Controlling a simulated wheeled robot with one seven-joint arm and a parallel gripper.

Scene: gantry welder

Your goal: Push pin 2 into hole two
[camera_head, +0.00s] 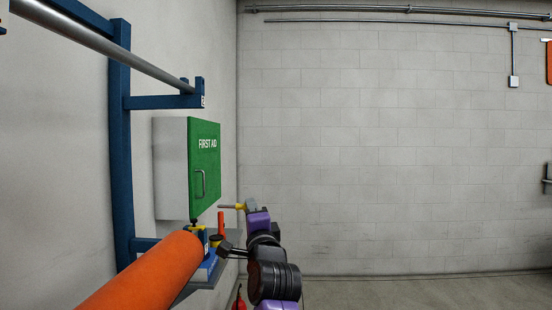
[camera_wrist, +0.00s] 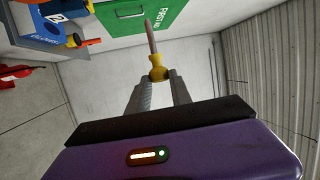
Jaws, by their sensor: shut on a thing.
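My gripper (camera_wrist: 159,82) is shut on a pin with a yellow head (camera_wrist: 158,72) and a long thin shaft. The shaft points away from my fingers, toward the top of the wrist view. In the head view my gripper (camera_head: 246,207) holds the pin (camera_head: 229,206) level, its shaft pointing left in front of the green door. No number shows on the pin. I cannot make out hole two.
A green first aid cabinet (camera_head: 205,165) hangs on the left wall beside a blue frame (camera_head: 120,150) with a metal rail (camera_head: 100,40). A grey shelf (camera_head: 228,243) below carries blue, yellow and orange items. The right side of the head view is open.

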